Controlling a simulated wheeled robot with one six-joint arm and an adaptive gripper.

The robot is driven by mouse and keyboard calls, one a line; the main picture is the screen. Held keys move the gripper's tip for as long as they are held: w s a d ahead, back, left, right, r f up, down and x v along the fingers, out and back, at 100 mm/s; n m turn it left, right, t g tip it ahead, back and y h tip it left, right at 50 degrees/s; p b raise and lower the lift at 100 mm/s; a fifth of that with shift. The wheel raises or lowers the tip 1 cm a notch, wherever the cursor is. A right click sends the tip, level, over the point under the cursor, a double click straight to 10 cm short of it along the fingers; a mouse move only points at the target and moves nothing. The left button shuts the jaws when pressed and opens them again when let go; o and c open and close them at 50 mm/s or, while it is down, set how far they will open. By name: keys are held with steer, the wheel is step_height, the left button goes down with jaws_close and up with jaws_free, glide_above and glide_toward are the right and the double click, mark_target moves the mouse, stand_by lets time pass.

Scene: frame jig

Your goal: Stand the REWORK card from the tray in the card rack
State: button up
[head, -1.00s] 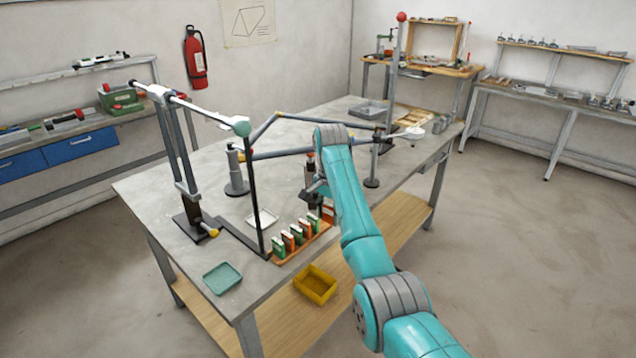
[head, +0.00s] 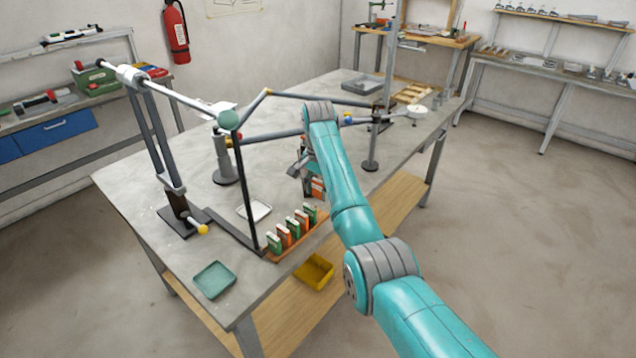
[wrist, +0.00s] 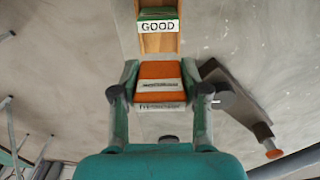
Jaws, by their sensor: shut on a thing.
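My gripper (wrist: 158,88) is shut on an orange card (wrist: 160,71) with a white label, whose lettering is too small to read surely. In the head view the orange card (head: 318,187) shows beside my arm, beyond the far end of the wooden card rack (head: 284,252), and appears raised clear of it. The rack holds a row of several green and orange cards with white labels. In the wrist view a green card marked GOOD (wrist: 158,27) stands on the rack ahead of the held card. My arm partly hides the gripper in the head view.
A white tray (head: 262,206) lies behind the rack and a teal tray (head: 213,280) lies near the front left corner. A dark upright post (head: 246,185) rises beside the rack's near end. A yellow bin (head: 314,271) sits on the lower shelf.

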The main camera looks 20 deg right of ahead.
steer(key=shift+f, duration=3.15)
steer(key=o, duration=1.1)
